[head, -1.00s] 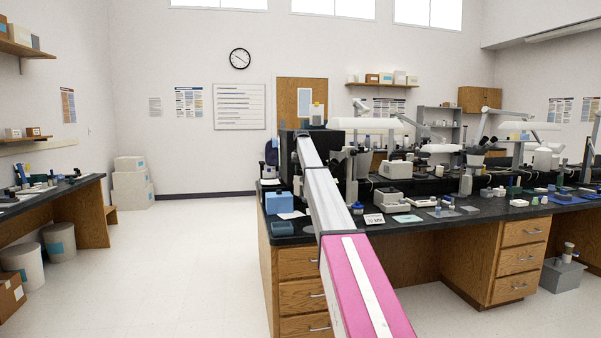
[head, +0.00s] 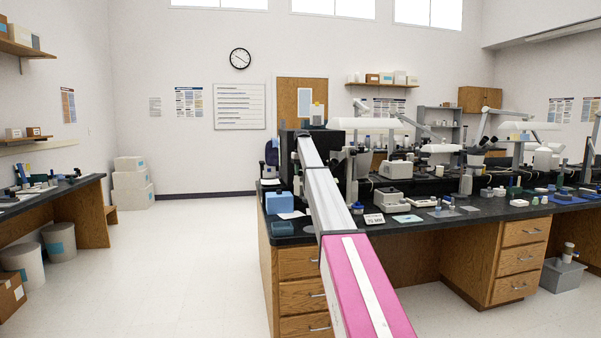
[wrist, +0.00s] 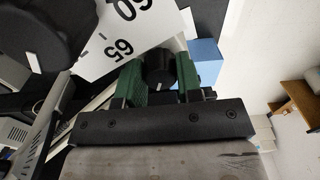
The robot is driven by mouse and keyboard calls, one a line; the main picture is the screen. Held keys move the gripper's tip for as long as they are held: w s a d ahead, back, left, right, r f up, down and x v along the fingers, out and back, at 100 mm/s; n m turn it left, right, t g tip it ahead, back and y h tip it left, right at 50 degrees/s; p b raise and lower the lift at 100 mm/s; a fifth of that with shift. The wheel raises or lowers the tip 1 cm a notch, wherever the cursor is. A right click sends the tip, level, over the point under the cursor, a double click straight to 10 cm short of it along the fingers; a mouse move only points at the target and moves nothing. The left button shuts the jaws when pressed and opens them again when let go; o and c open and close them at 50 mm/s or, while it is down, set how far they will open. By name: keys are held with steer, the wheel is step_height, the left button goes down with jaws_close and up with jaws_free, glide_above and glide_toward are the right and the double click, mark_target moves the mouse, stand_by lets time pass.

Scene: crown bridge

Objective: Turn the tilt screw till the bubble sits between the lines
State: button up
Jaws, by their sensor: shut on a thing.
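In the wrist view my gripper (wrist: 158,78) has its two green-padded fingers closed on the sides of a round black knob, which I take to be the tilt screw (wrist: 158,66). A white plate with printed numbers 60 and 65 (wrist: 125,38) lies just beyond the knob. In the head view my arm reaches toward the left end of the dark bench, and my gripper is not discernible there. I cannot make out the bubble or its lines in either view.
A dark-topped bench (head: 440,222) with wooden drawers holds microscopes and small instruments. A small white sign (head: 374,219) stands right of my arm. A blue box (head: 278,203) stands left of it; a blue block (wrist: 206,62) shows beyond the fingers. The floor (head: 190,260) at left is clear.

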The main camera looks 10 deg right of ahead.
steer(key=shift+w+d, duration=0.1)
steer(key=shift+d, duration=0.05)
steer(key=o, duration=0.6)
steer(key=shift+o, duration=0.2)
steer(key=shift+r, duration=0.15)
step_height(320, 180, up, 10)
steer(key=shift+d+r, duration=0.2)
steer(key=shift+r, duration=0.05)
steer(key=shift+s, duration=0.2)
